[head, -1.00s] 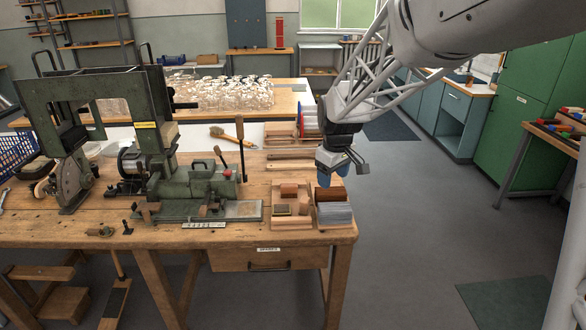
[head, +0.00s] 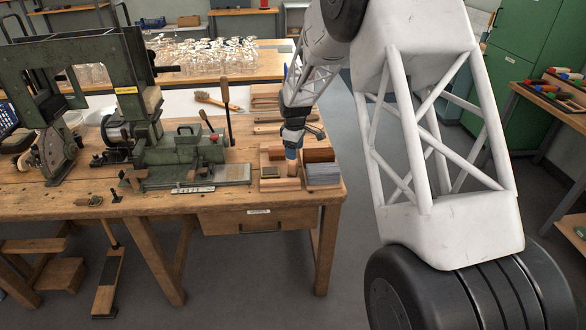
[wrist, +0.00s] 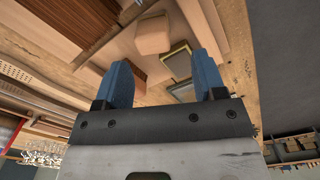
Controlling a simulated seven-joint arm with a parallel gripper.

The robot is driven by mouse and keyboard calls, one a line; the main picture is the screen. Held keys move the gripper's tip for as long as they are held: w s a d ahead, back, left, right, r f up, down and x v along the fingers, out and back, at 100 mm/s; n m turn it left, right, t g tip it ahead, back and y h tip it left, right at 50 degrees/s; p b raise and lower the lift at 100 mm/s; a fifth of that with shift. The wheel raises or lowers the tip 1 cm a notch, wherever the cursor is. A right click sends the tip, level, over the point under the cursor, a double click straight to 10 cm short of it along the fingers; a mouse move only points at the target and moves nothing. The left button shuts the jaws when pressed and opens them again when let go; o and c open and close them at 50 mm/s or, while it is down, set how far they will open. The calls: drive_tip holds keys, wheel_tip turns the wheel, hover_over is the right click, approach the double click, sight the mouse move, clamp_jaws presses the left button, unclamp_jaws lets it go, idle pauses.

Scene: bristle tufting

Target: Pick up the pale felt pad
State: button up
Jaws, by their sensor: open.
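My gripper (head: 291,156) is over the shallow wooden tray at the right end of the workbench, pointing down. In the wrist view its two blue fingers (wrist: 161,59) are apart with nothing held between them. Beyond the fingertips lie two small flat pads: a greyish one with a light tan edge (wrist: 178,60) and a darker one (wrist: 185,91), partly covered by the right finger. A plain tan block (wrist: 155,37) lies beside them. I cannot tell for certain which is the pale felt pad. The head view shows a dark pad (head: 271,172) left of the gripper.
A brown block (head: 319,155) and a grey ribbed block (head: 322,176) sit right of the tray. The green machine (head: 186,150) with upright levers stands left of it. Wooden strips (head: 268,103) and a brush (head: 215,101) lie behind.

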sight(293, 168)
drive_tip(key=shift+w+a+f+n, duration=0.15)
drive_tip(key=shift+w+f, duration=0.3)
drive_tip(key=shift+f, duration=0.15)
drive_tip(key=shift+w+a+f+n, duration=0.1)
drive_tip(key=shift+w+f+n, duration=0.05)
drive_tip(key=shift+w+f, duration=0.35)
drive_tip(key=shift+s, duration=0.1)
drive_tip(key=shift+f, duration=0.2)
drive_tip(key=shift+f, duration=1.15)
drive_tip(key=shift+f, duration=0.15)
drive_tip(key=shift+d+f, duration=0.1)
drive_tip(key=shift+f, duration=2.4)
